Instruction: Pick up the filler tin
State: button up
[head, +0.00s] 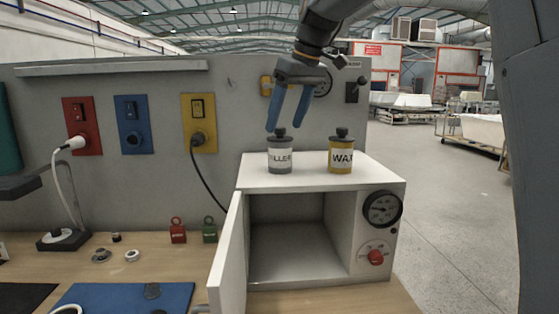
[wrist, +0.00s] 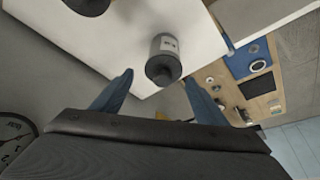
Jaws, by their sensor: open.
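The filler tin (head: 279,155) is a grey tin with a white label and a dark knobbed lid. It stands upright on top of the white cabinet, left of the yellow wax tin (head: 341,154). My gripper (head: 286,130) is open and empty, with its blue fingers pointing down just above the filler tin in the head view. In the wrist view the gripper (wrist: 166,82) shows its two fingers spread, and the filler tin (wrist: 164,58) lies between and beyond them. I see no contact with the tin.
The white cabinet (head: 383,174) has its door (head: 229,255) swung open and an empty inside. A grey panel with red, blue and yellow sockets stands behind. Red and green padlocks (head: 178,231) sit on the bench at left.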

aim_at(276, 137)
jog(key=p+x, duration=0.1)
jog(key=x, duration=0.2)
jog(key=a+p+x, duration=0.1)
jog(key=x, duration=0.2)
jog(key=shift+w+a+f+p, duration=0.1)
jog(key=shift+w+f+p, duration=0.1)
jog(key=shift+f+p, duration=0.25)
jog(key=shift+f, duration=0.1)
jog(key=c, duration=1.6)
grip_shut()
jog(key=shift+r, duration=0.2)
